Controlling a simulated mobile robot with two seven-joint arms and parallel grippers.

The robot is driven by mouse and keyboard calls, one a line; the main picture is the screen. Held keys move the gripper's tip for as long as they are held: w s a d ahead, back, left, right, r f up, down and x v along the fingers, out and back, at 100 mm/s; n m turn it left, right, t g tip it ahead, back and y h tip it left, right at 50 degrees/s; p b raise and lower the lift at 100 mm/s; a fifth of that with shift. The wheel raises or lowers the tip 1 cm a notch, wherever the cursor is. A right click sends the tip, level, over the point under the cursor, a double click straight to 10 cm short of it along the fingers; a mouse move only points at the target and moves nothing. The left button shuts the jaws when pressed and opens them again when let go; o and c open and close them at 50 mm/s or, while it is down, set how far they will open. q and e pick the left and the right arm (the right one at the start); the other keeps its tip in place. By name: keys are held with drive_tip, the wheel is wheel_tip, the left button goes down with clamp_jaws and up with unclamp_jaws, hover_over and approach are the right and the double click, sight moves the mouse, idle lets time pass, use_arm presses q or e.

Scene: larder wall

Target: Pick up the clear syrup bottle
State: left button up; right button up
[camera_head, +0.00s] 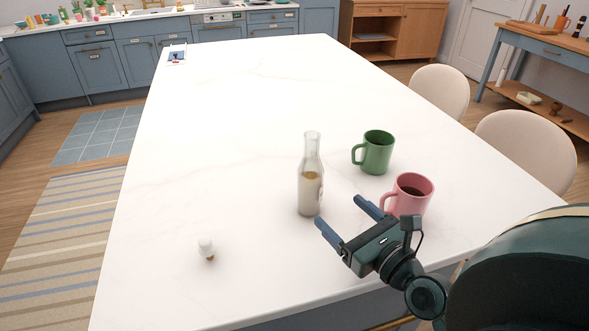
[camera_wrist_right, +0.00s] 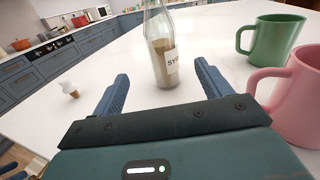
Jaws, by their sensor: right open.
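The clear syrup bottle (camera_head: 311,187) stands upright on the white table, partly filled with a pale tan content. It also shows in the right wrist view (camera_wrist_right: 161,55), with a white label reading "SY" at its right side. My right gripper (camera_head: 341,218) is open and empty, close to the bottle on its near right side. In the right wrist view its two blue fingers (camera_wrist_right: 160,88) point toward the bottle, which stands beyond the tips and between their lines.
A pink mug (camera_head: 412,193) with dark drink stands right beside my right gripper. A green mug (camera_head: 377,153) stands behind it. A small white stopper-like object (camera_head: 206,247) lies at the left front.

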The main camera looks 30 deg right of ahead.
sight(318, 187)
drive_tip(key=shift+w+d+r+m, duration=0.1)
drive_tip(key=shift+w+m, duration=0.05)
drive_tip(key=shift+w, duration=0.3)
drive_tip(key=shift+w+r+m, duration=0.1)
drive_tip(key=shift+w+m, duration=0.05)
drive_tip(key=shift+w, duration=0.3)
drive_tip(key=w, duration=0.2)
drive_tip(key=w+p, duration=0.1)
drive_tip(key=w, duration=0.3)
drive_tip(key=shift+w+a+p, duration=0.1)
drive_tip(key=shift+a+p, duration=0.15)
drive_tip(key=shift+p, duration=0.1)
drive_tip(key=shift+w+a+f+p, duration=0.1)
drive_tip(key=shift+w+p, duration=0.15)
drive_tip(key=shift+w, duration=1.25)
drive_tip(key=shift+w+a+p, duration=0.1)
drive_tip(key=shift+w+p, duration=0.1)
drive_tip(key=shift+w, duration=1.25)
drive_tip(key=shift+c, duration=0.3)
drive_tip(key=shift+d, duration=0.1)
drive_tip(key=c, duration=1.3)
